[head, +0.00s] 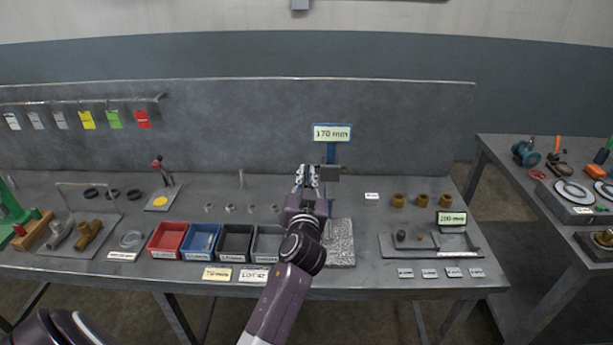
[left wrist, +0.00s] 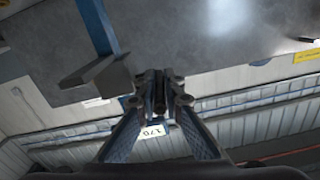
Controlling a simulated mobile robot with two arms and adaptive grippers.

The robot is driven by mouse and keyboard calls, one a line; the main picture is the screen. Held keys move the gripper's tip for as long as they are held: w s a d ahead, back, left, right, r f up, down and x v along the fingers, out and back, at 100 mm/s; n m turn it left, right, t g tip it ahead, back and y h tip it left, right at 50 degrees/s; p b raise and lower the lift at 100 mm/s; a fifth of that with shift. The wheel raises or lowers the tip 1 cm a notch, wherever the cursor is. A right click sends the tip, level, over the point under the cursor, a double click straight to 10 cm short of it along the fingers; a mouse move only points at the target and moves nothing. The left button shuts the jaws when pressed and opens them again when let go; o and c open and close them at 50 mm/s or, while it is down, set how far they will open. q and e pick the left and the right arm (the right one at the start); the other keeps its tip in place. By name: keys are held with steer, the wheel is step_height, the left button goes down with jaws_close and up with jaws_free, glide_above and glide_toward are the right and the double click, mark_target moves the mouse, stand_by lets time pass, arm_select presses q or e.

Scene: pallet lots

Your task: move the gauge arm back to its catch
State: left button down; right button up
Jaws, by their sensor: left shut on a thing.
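The gauge has a blue column (head: 331,154) with a display plate (head: 332,133) that reads 170 mm. Its dark arm (head: 330,170) crosses the column well above a speckled grey plate (head: 342,243). My left gripper (head: 307,174) is at the left end of the arm, with its fingers shut on the gauge arm. In the left wrist view the fingers (left wrist: 158,86) are close together around a dark piece, beside the arm's grey wedge (left wrist: 95,76) and the blue column (left wrist: 92,22). The fingers partly hide the held part. I cannot make out the catch. My right gripper is out of view.
Red (head: 168,238), blue (head: 201,238) and dark bins stand left of my arm. A tray (head: 400,253) and a 200 mm sign (head: 451,218) are at the right. Small parts dot the bench. An upright back panel (head: 230,120) stands behind.

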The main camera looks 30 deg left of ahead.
arm_select(q)
steer(key=shift+r, duration=0.5)
steer(key=c, duration=2.1)
jaws_free()
steer(key=shift+o, duration=0.3)
steer(key=shift+f, duration=0.15)
steer(key=shift+s+d+f, duration=0.1)
steer(key=shift+f, duration=0.05)
steer(key=v, duration=0.7)
steer(key=shift+s, duration=0.2)
